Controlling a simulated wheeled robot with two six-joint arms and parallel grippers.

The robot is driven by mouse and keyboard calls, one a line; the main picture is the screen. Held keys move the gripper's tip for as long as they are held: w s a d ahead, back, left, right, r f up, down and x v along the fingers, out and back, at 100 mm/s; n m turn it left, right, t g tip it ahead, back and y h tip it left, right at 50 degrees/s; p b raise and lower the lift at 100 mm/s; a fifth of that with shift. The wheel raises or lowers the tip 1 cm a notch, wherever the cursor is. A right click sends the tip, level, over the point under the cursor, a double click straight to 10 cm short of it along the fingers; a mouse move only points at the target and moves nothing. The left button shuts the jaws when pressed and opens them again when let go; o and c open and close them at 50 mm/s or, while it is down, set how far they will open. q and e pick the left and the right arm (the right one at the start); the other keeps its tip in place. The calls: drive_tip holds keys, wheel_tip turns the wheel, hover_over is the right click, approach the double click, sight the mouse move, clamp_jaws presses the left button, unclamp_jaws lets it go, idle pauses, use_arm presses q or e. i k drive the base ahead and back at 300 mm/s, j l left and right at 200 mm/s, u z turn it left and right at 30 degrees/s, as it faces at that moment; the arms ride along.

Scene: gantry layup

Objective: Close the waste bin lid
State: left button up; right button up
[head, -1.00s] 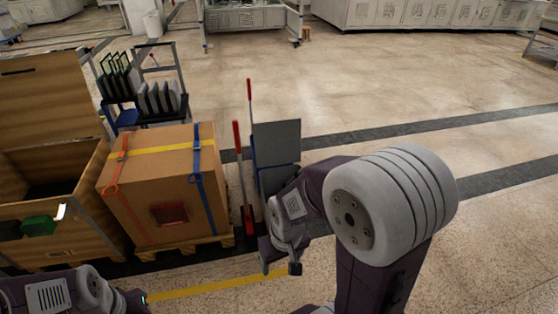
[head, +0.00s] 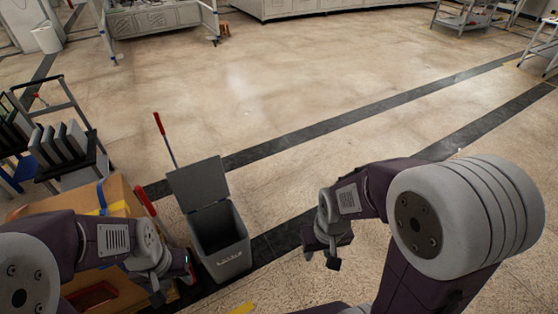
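The waste bin (head: 226,256) is a grey open-topped box on the floor, left of the picture's middle. Its lid (head: 198,183) stands open, tilted up at the back, and the dark inside shows. My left gripper (head: 174,288) is just left of the bin, low in the picture; its fingers are too small and dark to tell open from shut. My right gripper (head: 320,258) is to the right of the bin, apart from it, pointing down. Its two fingers look spread, with nothing between them.
Red-handled tools (head: 158,124) stand behind and beside the bin. A cart with dark panels (head: 62,143) is at the far left.

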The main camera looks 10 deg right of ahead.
sight(195, 186)
drive_tip(key=i+l+z, duration=0.25)
drive_tip(key=z, duration=0.15)
drive_tip(key=i+l+z, duration=0.25)
drive_tip(key=z, duration=0.15)
drive_tip(key=i+l+z, duration=0.2)
drive_tip(key=z, duration=0.2)
drive_tip(key=i+z, duration=0.4)
drive_tip(key=i+u, duration=0.75)
drive_tip(key=i+l+u, duration=0.25)
drive_tip(key=u, duration=0.15)
drive_tip(key=i+j+u, duration=0.1)
drive_tip(key=i+u, duration=0.2)
drive_tip(key=u, duration=0.2)
drive_tip(key=i+u, duration=0.3)
drive_tip(key=u, duration=0.2)
drive_tip(key=i+u, duration=0.3)
drive_tip(key=u, duration=0.2)
drive_tip(key=i+l+u, duration=0.25)
drive_tip(key=u, duration=0.25)
drive_tip(key=i+l+u, duration=0.2)
drive_tip(key=u, duration=0.3)
drive_tip(key=i+l+u, duration=0.1)
drive_tip(key=l+u, duration=0.4)
drive_tip(key=i+l+u, duration=0.1)
drive_tip(key=l+u, duration=0.4)
drive_tip(key=i+l+u, duration=0.15)
drive_tip(key=l+u, duration=0.6)
drive_tip(key=i+l+u, duration=0.1)
drive_tip(key=l+u, duration=0.65)
